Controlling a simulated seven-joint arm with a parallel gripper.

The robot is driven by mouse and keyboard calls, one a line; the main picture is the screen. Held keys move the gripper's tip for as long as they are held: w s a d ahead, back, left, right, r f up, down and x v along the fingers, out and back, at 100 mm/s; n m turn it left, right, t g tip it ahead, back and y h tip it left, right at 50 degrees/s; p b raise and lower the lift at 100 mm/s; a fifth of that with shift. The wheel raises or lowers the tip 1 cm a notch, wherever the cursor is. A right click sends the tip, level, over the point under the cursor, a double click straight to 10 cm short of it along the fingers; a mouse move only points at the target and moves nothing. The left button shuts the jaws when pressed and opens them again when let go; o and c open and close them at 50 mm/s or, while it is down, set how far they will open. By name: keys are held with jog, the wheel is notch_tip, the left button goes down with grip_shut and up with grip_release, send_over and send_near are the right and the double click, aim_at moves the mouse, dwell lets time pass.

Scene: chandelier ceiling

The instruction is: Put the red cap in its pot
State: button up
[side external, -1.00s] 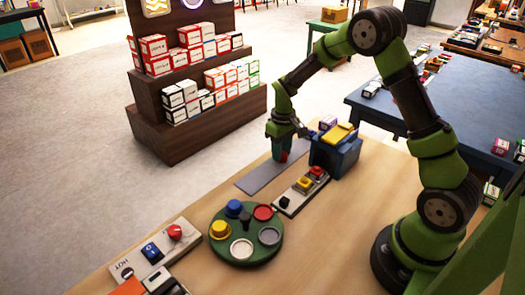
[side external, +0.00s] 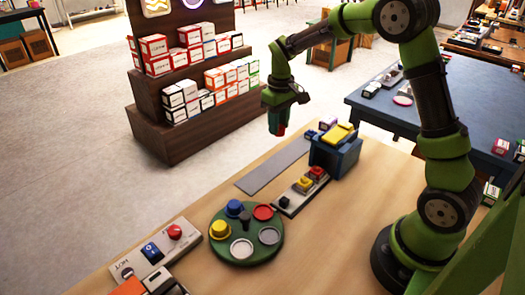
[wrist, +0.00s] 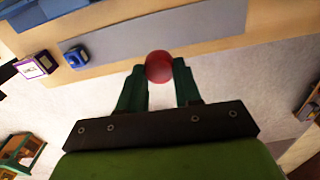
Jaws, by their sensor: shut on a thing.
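My gripper (side external: 278,128) is raised above the far side of the wooden table, shut on the red cap (wrist: 159,66). In the wrist view the cap shows as a round red top between the two green fingertips. In the side view only a little red of the cap (side external: 281,131) shows beside the fingers. A round green stand (side external: 240,259) on the table carries several coloured round pieces. The red round piece (side external: 263,212), likely the red pot, is at its far right, well away from my gripper.
A grey strip (side external: 270,172) lies flat near the far table edge. A blue box (side external: 333,157) with a yellow top stands at its right end. A button panel (side external: 302,190) lies between box and stand. A panel with a red knob (side external: 174,232) is at left.

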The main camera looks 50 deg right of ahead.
jog(key=s+a+r+n, duration=0.1)
jog(key=s+a+n, duration=0.1)
jog(key=a, duration=0.5)
jog(key=s+a+n, duration=0.3)
jog(key=a, duration=0.4)
jog(key=shift+s+a+f+n, duration=1.15)
jog(key=shift+s+a+f, duration=0.25)
jog(key=shift+s+f, duration=0.2)
jog(key=shift+s+a+f+n, duration=1.15)
jog(key=shift+s+a+f, duration=0.25)
jog(key=shift+s, duration=0.2)
jog(key=shift+f, duration=1.15)
jog(key=o, duration=1.5)
jog(key=shift+c, duration=0.2)
notch_tip(320, 180, up, 8)
jog(key=shift+f, duration=0.2)
